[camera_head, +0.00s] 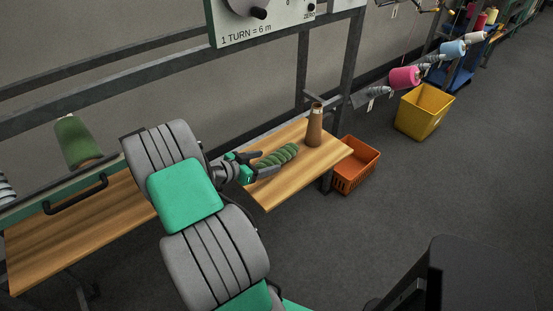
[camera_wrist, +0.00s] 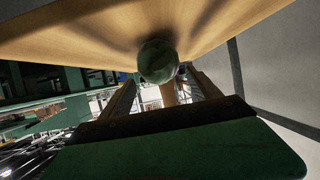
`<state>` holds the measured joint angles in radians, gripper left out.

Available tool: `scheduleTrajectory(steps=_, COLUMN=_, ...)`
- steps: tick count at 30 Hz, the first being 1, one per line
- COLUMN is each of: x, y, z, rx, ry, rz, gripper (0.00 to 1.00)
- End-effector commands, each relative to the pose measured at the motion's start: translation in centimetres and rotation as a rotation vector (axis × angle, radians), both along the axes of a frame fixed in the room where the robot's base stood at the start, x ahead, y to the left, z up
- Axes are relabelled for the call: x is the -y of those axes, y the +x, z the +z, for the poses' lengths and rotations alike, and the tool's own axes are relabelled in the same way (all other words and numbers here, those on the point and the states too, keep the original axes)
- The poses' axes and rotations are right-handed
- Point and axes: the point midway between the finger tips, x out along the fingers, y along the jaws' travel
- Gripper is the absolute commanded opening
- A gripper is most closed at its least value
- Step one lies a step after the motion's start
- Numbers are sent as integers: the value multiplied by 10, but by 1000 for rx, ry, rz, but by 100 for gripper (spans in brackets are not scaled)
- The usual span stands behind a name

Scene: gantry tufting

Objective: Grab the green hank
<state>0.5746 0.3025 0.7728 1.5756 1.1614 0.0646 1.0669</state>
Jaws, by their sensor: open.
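The green hank (camera_head: 279,155) is a twisted, ribbed bundle lying on the wooden table (camera_head: 270,193), its long axis running away from my gripper. My gripper (camera_head: 268,163) is open at the hank's near end, with its dark fingers pointing along it. In the wrist view the hank (camera_wrist: 158,62) shows end-on as a round green shape near the gap between my fingers (camera_wrist: 160,82). I cannot tell whether a finger touches it. The far part of the hank is hidden in the wrist view.
A brown cone (camera_head: 314,126) stands upright just beyond the hank. An orange crate (camera_head: 356,166) sits on the floor past the table's right end, and a yellow bin (camera_head: 424,111) stands farther off. A green spool (camera_head: 77,140) is at the left. Grey frame posts (camera_head: 350,60) rise behind.

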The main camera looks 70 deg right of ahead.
Motion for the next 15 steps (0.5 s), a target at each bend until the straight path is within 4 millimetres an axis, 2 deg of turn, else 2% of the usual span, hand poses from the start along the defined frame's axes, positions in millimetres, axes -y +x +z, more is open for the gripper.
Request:
scheduleTrajectory(steps=3, x=20, y=-7, z=-7, rx=-2, ry=1, rz=-2, gripper=72)
scheduleTrajectory(steps=6, x=31, y=-10, z=-13, rx=0, ry=1, rz=0, gripper=72)
scheduleTrajectory(steps=13, x=33, y=-11, z=-15, rx=0, ry=1, rz=2, gripper=72)
scheduleTrajectory(steps=15, x=33, y=-11, z=-15, rx=-1, ry=1, rz=3, gripper=67)
